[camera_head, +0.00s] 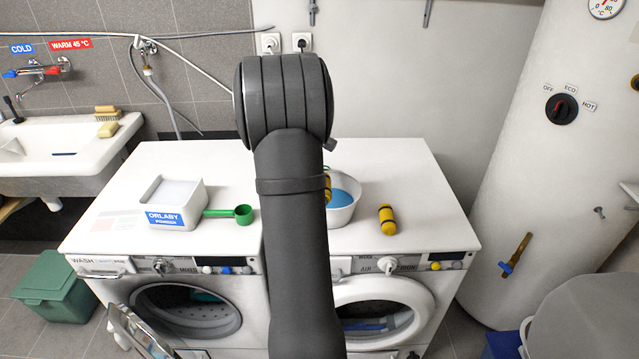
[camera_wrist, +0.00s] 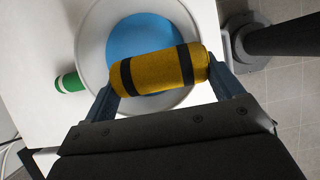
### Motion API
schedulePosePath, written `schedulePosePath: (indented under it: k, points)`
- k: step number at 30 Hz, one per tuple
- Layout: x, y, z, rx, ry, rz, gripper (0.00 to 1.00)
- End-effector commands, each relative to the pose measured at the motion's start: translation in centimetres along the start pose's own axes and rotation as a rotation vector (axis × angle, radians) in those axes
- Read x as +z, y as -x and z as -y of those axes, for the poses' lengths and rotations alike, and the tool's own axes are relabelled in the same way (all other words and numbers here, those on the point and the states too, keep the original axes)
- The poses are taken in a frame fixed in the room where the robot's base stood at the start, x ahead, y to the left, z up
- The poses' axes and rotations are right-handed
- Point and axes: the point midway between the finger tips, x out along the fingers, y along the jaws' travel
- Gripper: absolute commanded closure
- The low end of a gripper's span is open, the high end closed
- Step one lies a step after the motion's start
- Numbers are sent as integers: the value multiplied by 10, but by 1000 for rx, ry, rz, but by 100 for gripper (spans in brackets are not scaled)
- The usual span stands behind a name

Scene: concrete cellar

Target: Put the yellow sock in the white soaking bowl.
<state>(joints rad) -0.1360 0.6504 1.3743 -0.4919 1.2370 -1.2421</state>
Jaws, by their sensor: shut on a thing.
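My gripper (camera_wrist: 163,84) is shut on a rolled yellow sock (camera_wrist: 157,71) with two black bands, one finger at each end. The sock is over the white soaking bowl (camera_wrist: 93,50), which has blue liquid inside. In the head view, a sliver of this sock (camera_head: 328,186) shows beside my arm, over the bowl (camera_head: 343,217). My arm hides the gripper and part of the bowl there. A second yellow roll with dark bands (camera_head: 387,220) lies on the white top to the right of the bowl.
A white powder tub (camera_head: 172,224) and a green scoop (camera_head: 243,214) stand left of my arm on the machine top (camera_head: 400,165). A green roll with a white band (camera_wrist: 69,83) lies near the bowl. A boiler (camera_head: 540,170) stands at right.

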Motion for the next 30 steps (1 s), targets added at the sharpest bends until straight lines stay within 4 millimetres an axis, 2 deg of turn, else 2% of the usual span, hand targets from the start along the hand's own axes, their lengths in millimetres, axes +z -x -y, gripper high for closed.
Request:
schedulePosePath:
  k: [5, 6, 8, 16, 20, 30]
  points:
    - [-2, -3, 0, 0, 0, 0, 44]
    - [-2, -3, 0, 0, 0, 0, 12]
    - [-2, -3, 0, 0, 0, 0, 1]
    - [-1, -1, 0, 1, -1, 0, 0]
    - [5, 11, 0, 4, -3, -1, 0]
    - [4, 84, 0, 5, 0, -1, 0]
